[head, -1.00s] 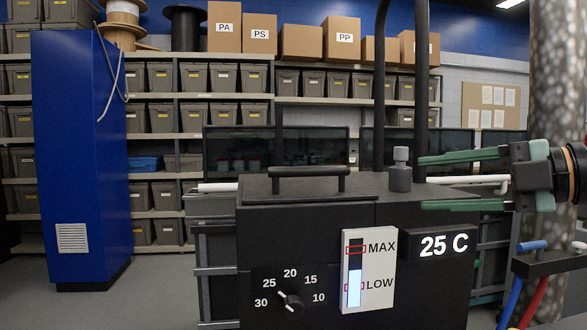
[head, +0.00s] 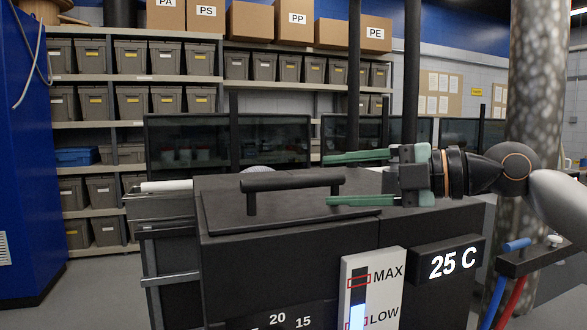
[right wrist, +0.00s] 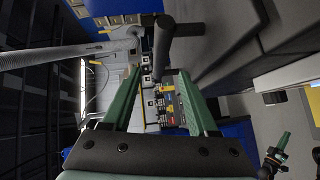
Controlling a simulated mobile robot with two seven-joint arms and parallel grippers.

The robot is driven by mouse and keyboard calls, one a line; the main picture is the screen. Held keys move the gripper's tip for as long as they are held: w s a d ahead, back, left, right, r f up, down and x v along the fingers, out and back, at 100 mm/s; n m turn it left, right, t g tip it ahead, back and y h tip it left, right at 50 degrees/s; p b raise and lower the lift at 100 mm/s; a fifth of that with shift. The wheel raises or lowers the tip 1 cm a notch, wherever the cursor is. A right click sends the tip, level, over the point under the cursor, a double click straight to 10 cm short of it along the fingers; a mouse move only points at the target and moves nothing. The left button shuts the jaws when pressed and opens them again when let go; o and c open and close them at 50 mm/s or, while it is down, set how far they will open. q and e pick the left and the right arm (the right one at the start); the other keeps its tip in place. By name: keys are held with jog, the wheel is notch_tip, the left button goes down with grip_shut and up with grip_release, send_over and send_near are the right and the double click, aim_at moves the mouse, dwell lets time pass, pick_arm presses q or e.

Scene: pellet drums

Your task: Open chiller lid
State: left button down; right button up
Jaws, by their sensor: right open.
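The black chiller (head: 290,265) stands in front of me. Its lid (head: 225,212) is down, with a black bar handle (head: 285,182) on two posts. My right gripper (head: 327,180) is open and empty, coming in from the right. Its green fingers lie one above the other, with their tips at the handle's right end. In the right wrist view, the handle (right wrist: 178,30) shows just past the fingertips, between their lines. Contact cannot be made out. A small green fingered part at that view's lower right seems to be my left gripper (right wrist: 278,148); its opening is unclear.
The chiller's front carries a level gauge (head: 372,285) and a "25 C" display (head: 447,262). Dark upright pipes (head: 411,80) rise behind the gripper. A rack with blue and red handled hoses (head: 515,262) stands at right. Shelves with grey bins fill the back.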

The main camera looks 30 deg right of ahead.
aim_at(302, 179)
jog(key=p+x, duration=0.2)
jog(key=x, duration=0.1)
jog(key=p+x, duration=0.1)
jog(key=shift+w+a+r+p, duration=0.1)
jog(key=shift+w+r+p, duration=0.1)
jog(key=shift+p, duration=0.15)
jog(key=p+x, duration=0.2)
jog(key=shift+a+p, duration=0.1)
jog(key=shift+p, duration=0.3)
jog(key=shift+w+a+f+p, duration=0.25)
jog(key=shift+w+p, duration=0.25)
jog(key=shift+p, duration=0.1)
pick_arm(q)
jog(key=s+a+r, duration=0.1)
jog(key=a+r, duration=0.2)
jog(key=r, duration=0.2)
jog(key=shift+n+t+y, duration=0.3)
jog(key=shift+y, duration=0.1)
pick_arm(e)
jog(key=shift+f, duration=0.1)
pick_arm(q)
jog(key=shift+a+r, duration=0.1)
pick_arm(e)
grip_shut()
pick_arm(q)
jog(key=shift+w+r, duration=0.1)
pick_arm(e)
jog(key=shift+w, duration=0.1)
